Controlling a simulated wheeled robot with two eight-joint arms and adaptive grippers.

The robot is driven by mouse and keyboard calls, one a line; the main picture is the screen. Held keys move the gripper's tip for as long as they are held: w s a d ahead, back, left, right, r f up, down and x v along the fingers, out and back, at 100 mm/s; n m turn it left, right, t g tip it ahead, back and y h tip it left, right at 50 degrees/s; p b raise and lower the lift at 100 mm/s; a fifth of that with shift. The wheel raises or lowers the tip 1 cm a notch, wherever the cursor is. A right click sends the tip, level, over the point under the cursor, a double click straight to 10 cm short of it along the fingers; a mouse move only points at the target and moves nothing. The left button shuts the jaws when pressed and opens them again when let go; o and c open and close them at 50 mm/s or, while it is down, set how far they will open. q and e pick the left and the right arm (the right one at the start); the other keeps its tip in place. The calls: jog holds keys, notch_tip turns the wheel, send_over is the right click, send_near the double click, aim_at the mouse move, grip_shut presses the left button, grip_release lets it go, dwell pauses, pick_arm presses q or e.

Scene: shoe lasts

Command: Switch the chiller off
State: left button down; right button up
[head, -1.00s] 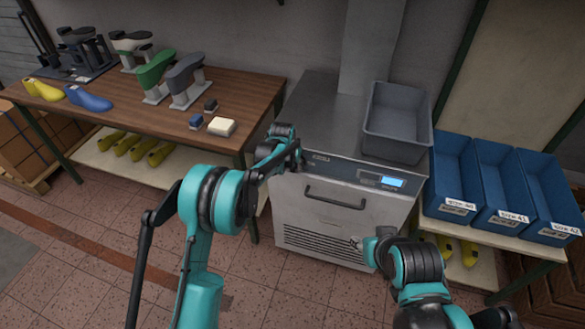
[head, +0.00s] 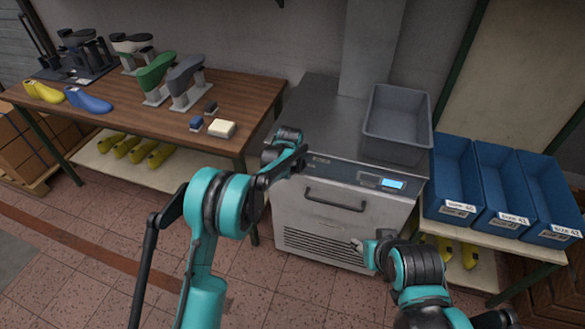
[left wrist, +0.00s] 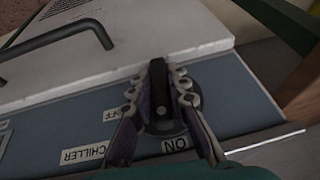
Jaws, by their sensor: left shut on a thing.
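The chiller (head: 335,225) is a pale metal cabinet with a dark handle and a lit blue display. Its control panel shows in the left wrist view (left wrist: 75,125), with a CHILLER label (left wrist: 84,154), an OFF label (left wrist: 112,115) and an ON label (left wrist: 175,143). A black rotary knob (left wrist: 159,88) stands on the panel. My left gripper (left wrist: 160,82) is shut on the knob's bar, one finger on each side. Which end of the bar points to a label is unclear. My right gripper (head: 357,244) is low before the chiller front, too small to judge.
A grey bin (head: 397,120) sits on the chiller top. Blue size-labelled bins (head: 458,208) stand on a shelf to the right. A wooden bench (head: 240,100) with shoe lasts is at left. Tiled floor lies open in front.

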pick_arm(q)
jog(key=shift+m+t+y, duration=0.3)
jog(key=shift+t+y, duration=0.1)
jog(key=shift+y, duration=0.7)
jog(key=shift+f+m+t+y+b, duration=0.1)
jog(key=shift+m+t+y+b, duration=0.35)
jog(key=shift+y, duration=0.75)
jog(key=t+y+b, duration=0.1)
jog(key=y+b, duration=0.2)
jog(key=shift+m+t+y, duration=0.35)
jog(key=shift+y, duration=0.05)
jog(key=shift+a+m+t+y+b, duration=0.1)
jog(key=shift+m+t+y+b, duration=0.2)
jog(key=shift+t+y+b, duration=0.5)
jog(key=shift+m+t+y, duration=0.3)
jog(key=shift+y, duration=0.7)
jog(key=shift+r+m+t+y+b, duration=0.2)
jog(key=shift+t+y, duration=0.15)
jog(key=shift+y, duration=0.2)
jog(key=shift+r+m+t+y+b, duration=0.1)
jog(key=shift+m+t+y+b, duration=0.1)
jog(key=shift+t+y, duration=0.25)
jog(key=shift+a, duration=0.1)
